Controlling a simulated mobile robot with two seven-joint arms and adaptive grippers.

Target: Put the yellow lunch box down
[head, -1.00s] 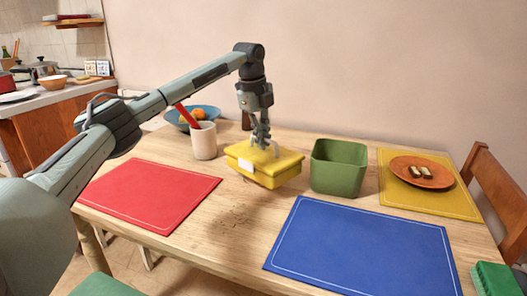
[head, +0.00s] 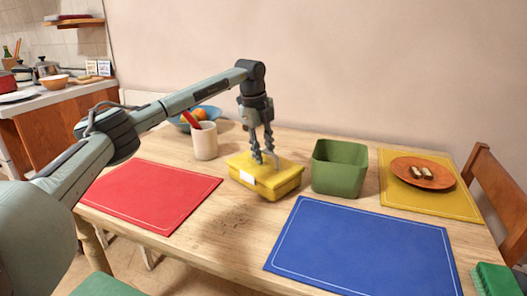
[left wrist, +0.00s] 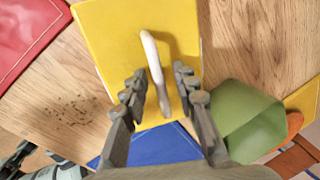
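The yellow lunch box (head: 263,178) appears to rest flat on the bare wood table, between the red mat and the green bin. It has a pale label on its near side. Its white handle stands up from the lid in the left wrist view (left wrist: 155,65). My left gripper (head: 265,158) is just above the lid, pointing down. Its fingers (left wrist: 160,90) are spread on either side of the handle, with gaps between them and it. My right gripper is in neither view.
The green bin (head: 339,168) stands close to the right of the box. A white mug (head: 204,143) with a red utensil and a blue fruit bowl (head: 212,112) are behind left. A red mat (head: 150,195), blue mat (head: 365,250) and yellow mat (head: 455,207) lie around. Dark crumbs (left wrist: 72,110) are on the wood.

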